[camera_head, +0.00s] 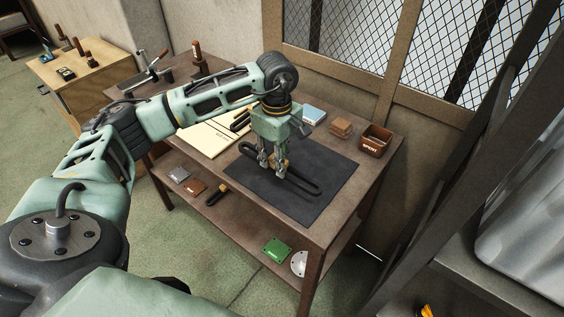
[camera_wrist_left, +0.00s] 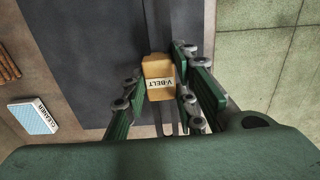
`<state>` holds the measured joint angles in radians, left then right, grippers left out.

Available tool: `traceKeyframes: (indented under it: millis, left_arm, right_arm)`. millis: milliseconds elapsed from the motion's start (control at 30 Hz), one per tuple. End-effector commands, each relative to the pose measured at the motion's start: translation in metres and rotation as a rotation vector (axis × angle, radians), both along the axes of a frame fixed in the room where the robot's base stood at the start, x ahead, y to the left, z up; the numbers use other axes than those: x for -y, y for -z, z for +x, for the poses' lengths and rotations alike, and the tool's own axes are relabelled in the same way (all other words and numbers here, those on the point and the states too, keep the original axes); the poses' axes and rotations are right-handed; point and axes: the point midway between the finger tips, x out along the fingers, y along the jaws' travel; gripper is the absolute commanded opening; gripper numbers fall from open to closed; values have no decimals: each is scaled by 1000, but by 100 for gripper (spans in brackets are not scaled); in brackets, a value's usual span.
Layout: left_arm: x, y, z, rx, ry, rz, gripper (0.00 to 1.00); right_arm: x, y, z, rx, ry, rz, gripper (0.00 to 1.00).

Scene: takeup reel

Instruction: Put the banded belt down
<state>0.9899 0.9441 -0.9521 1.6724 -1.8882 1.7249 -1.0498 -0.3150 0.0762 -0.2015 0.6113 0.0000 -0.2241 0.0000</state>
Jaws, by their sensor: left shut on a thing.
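The banded belt is a long black loop (camera_head: 304,183) with a tan sleeve (camera_head: 281,160) around it. In the left wrist view the sleeve (camera_wrist_left: 158,80) reads V-BELT, and part of the black belt (camera_wrist_left: 167,124) shows below it. My left gripper (camera_head: 274,169) points down over the dark mat (camera_head: 325,204) with its fingers on either side of the sleeve, shut on it. The belt is flat at or just above the mat; I cannot tell whether it touches. The fingers hide part of the belt. My right gripper is not in view.
Behind the mat are a blue-and-white cleaner box (camera_head: 313,114), brown blocks (camera_head: 341,128) and a SPENT bin (camera_head: 375,142). A cream folder (camera_head: 208,138) lies to the left. The lower shelf holds a green packet (camera_head: 277,250) and other small items. The mat's right part is clear.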

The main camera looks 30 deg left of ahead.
Motion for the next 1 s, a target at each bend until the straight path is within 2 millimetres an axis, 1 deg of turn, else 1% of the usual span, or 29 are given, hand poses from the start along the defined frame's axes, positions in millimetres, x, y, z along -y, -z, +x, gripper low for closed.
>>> traceKeyframes:
  millis: [33, 133, 233, 333, 400, 500, 767, 900, 933, 1000]
  left_arm:
    - [1, 2, 6, -2, -1, -2, 0]
    - [1, 7, 13, -1, -1, 1, 0]
    - [2, 13, 15, -2, 0, 0, 0]
    - [1, 27, 14, -5, -1, 1, 0]
    - [1, 37, 14, -4, 0, 0, 0]
    - [1, 47, 14, -2, 0, 1, 0]
    - [1, 50, 15, 0, 0, 1, 0]
    - [1, 55, 15, 0, 0, 1, 0]
    - [1, 53, 15, 0, 0, 1, 29]
    - [1, 53, 14, -1, 0, 1, 35]
  right_arm:
    - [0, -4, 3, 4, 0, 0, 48]
    - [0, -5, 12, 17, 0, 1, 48]
    - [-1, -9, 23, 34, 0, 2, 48]
    - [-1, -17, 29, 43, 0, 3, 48]
    - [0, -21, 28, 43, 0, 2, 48]
    - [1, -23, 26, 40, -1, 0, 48]
    - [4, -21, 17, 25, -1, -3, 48]
    - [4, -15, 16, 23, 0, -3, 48]
    - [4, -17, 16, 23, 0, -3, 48]
    - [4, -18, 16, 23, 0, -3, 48]
